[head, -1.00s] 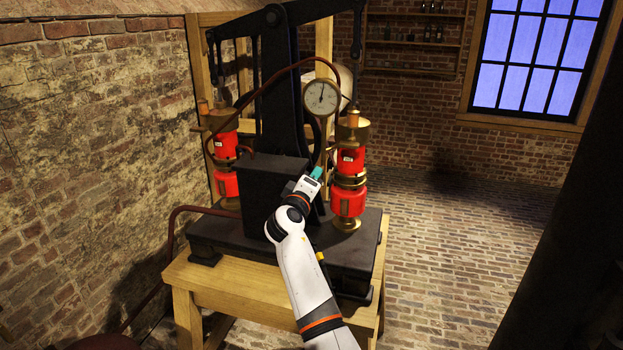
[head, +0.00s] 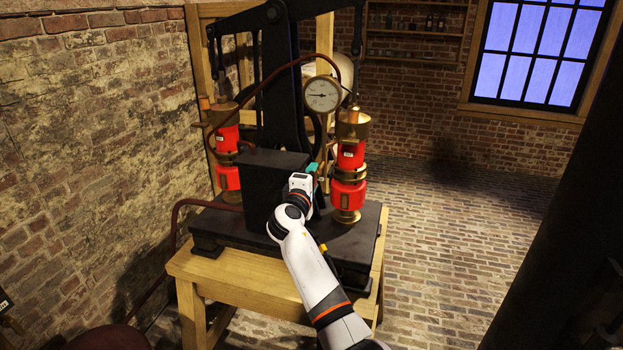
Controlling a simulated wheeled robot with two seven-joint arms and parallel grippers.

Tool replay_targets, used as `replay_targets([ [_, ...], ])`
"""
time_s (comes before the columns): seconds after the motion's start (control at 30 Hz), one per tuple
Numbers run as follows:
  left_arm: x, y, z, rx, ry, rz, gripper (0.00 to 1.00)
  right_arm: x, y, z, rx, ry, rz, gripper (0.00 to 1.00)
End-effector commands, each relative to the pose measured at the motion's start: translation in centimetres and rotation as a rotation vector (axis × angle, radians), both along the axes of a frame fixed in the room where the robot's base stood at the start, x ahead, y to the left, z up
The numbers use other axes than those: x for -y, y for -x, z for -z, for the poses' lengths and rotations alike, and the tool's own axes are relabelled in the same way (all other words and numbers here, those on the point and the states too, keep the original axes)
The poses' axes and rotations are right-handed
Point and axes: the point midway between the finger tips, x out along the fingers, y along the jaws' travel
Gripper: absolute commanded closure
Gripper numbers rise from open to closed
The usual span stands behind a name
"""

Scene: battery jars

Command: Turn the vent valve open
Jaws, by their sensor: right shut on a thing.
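My right gripper (head: 313,173) reaches in front of the black central block of the press-like machine (head: 268,190). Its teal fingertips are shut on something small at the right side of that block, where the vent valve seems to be. The gripper hides the valve itself, so I cannot see how far its handle is turned. The round white pressure gauge (head: 322,94) above has its needle pointing left. My left gripper is not in view.
Red and brass jars (head: 348,192) stand close to the right of my gripper, with another red stack (head: 227,178) at left. The machine sits on a wooden table (head: 230,285). A dark red hose (head: 176,212) runs down at left. The brick floor at right is clear.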

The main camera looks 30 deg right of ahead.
Motion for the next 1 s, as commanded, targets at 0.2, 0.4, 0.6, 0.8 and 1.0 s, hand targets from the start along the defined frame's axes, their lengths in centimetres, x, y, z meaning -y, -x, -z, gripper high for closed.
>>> replay_targets([
  [0.2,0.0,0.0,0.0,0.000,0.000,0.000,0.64,0.2,0.0,-0.4,0.003,0.008,0.002,0.76],
  [0.4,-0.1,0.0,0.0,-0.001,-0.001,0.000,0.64,0.2,0.0,-0.3,0.003,0.007,0.002,0.31],
  [0.6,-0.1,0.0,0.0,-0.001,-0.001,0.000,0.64,0.1,0.0,-0.2,0.001,0.004,0.001,0.31],
  [0.8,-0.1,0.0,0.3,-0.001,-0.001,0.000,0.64,-0.6,0.4,0.1,0.001,0.003,-0.001,0.31],
  [1.0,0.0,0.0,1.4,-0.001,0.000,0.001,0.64,-3.3,2.7,0.3,0.003,0.001,-0.002,0.31],
])
